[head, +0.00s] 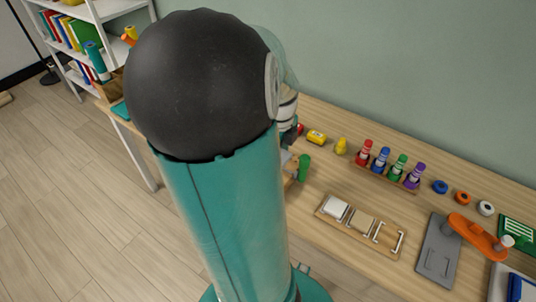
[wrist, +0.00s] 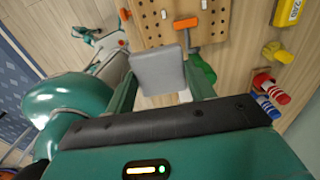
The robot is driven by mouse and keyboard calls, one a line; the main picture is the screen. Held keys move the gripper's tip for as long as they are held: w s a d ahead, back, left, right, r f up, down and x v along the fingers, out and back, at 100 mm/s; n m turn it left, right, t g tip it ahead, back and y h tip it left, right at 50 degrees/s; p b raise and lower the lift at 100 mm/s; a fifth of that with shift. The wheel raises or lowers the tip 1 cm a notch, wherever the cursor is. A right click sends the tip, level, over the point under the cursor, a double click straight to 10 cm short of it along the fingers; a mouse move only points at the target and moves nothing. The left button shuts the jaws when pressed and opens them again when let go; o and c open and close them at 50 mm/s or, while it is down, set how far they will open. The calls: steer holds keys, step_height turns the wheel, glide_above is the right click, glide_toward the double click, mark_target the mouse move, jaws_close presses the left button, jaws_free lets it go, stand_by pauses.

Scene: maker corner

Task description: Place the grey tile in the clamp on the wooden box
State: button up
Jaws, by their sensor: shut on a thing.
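In the wrist view my gripper (wrist: 160,75) is shut on the grey tile (wrist: 158,68), a flat square plate held upright between the two teal fingers. Just beyond the tile is the wooden box (wrist: 152,22), a pale block with rows of small holes. An orange T-shaped part (wrist: 187,24), which looks like the clamp's handle, stands on it, close to the tile's upper right corner. The tile seems apart from the clamp, but the clamp's jaws are hidden or unclear. In the head view my arm covers the gripper and most of the box.
Yellow pieces (head: 317,137) and a row of coloured markers (head: 383,160) stand along the back. A wooden rack (head: 371,243) and a grey plate (head: 437,268) occupy the bench's right.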

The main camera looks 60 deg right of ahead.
steer(key=shift+w+d+f, duration=0.35)
steer(key=shift+d, duration=0.2)
steer(key=w+d+f, duration=0.1)
steer(key=f, duration=0.1)
steer(key=w+d+f, duration=0.4)
steer(key=shift+f, duration=0.35)
steer(key=shift+w+d+f, duration=0.1)
steer(key=shift+f, duration=0.8)
steer(key=shift+w+d+f, duration=0.1)
steer(key=shift+f, duration=0.75)
steer(key=o, duration=1)
steer(key=shift+f, duration=0.1)
